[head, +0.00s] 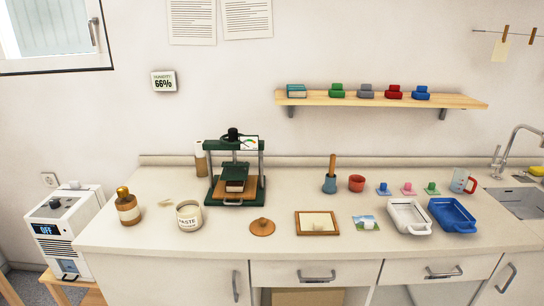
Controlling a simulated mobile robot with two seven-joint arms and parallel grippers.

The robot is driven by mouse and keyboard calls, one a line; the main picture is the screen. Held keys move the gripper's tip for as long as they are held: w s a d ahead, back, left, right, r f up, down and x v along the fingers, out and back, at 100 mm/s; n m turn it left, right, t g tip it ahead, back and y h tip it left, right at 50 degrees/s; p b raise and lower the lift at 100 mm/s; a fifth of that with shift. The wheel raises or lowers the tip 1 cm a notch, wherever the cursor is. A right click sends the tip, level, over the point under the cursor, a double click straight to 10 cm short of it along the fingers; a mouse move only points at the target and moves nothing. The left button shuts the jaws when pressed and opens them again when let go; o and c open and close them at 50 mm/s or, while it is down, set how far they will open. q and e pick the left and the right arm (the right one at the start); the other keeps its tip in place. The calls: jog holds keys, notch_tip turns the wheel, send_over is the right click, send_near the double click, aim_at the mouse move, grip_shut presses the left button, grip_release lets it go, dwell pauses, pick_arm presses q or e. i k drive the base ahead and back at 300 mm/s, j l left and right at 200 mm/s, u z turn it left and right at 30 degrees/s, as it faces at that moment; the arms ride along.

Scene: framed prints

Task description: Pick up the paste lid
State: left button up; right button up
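A round brown lid with a small knob on top (262,227) lies flat on the counter in the head view, right of the paste jar and left of the framed print. It looks like the paste lid. The white jar labelled PASTE (189,217) stands upright and open to its left, with pale contents at its mouth. Neither of my grippers shows in the head view.
A green press (236,170) stands behind the lid. A wooden frame (317,223) lies to its right, then a small picture card (366,223) and white (408,216) and blue (452,215) trays. A brown bottle (128,208) stands far left. Counter (225,241) around the lid is clear.

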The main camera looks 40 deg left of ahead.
aim_at(262, 227)
jog(key=u, duration=1.75)
